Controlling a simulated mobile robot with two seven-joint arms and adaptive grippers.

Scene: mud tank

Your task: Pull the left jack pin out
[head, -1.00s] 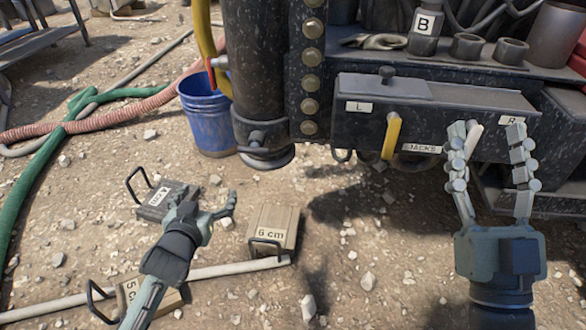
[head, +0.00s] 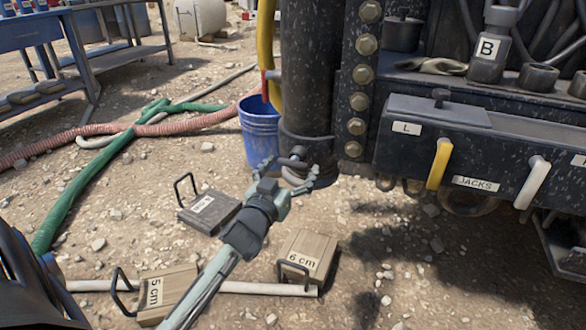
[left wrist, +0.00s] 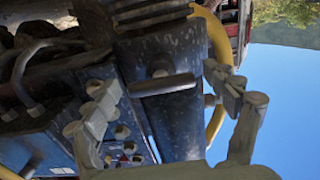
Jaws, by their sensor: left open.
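The left jack leg (head: 306,75) is a dark speckled upright cylinder by the bolted column. Its jack pin (head: 294,162) looks like a short grey bar low on the leg, partly hidden by my fingers. In the left wrist view the pin (left wrist: 165,85) is a dark rod crossing in front of the leg (left wrist: 175,125). My left gripper (head: 288,176) is open at the foot of the leg. In the left wrist view its fingers (left wrist: 165,92) stand on either side of the pin, with gaps showing. My right gripper is not in view.
A blue bucket (head: 260,135) stands left of the leg. The 6 cm block (head: 309,255), the 5 cm block (head: 167,294) and another block (head: 210,212) lie on the gravel. A JACKS panel (head: 470,150) with yellow and white levers is at right. Hoses (head: 70,205) run at left.

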